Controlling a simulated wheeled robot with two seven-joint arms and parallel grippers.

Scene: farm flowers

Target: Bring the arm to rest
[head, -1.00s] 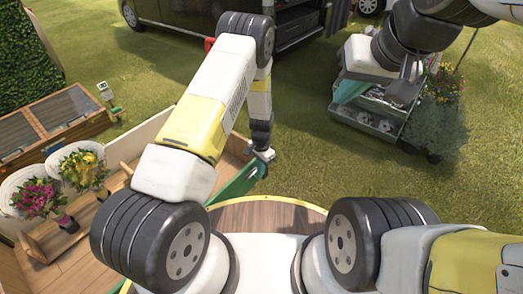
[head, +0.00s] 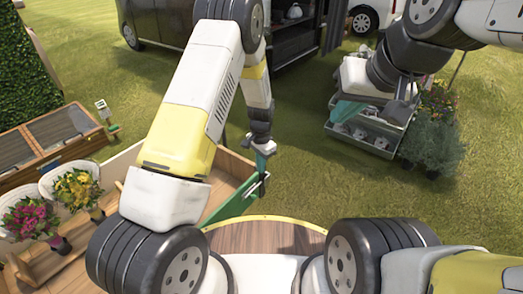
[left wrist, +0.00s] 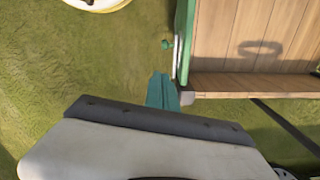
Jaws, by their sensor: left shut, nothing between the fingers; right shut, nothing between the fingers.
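My left arm comes in from the left in the head view and bends downward. My left gripper (head: 262,172) hangs near the corner of the wooden cart, beside its green edge, and its green fingers are shut and empty. The left wrist view shows these fingers (left wrist: 161,90) together over grass, just left of the cart corner. My right arm reaches in from the upper right of the head view. My right gripper (head: 346,110) is shut and holds nothing, in front of the grey tiered rack.
A wooden cart (head: 228,170) with green trim stands at left. Two flower bouquets (head: 78,187) (head: 30,218) stand at far left. A grey rack (head: 362,143) and a leafy plant (head: 433,146) stand at right. A dark van (head: 285,45) is behind. Open grass lies between.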

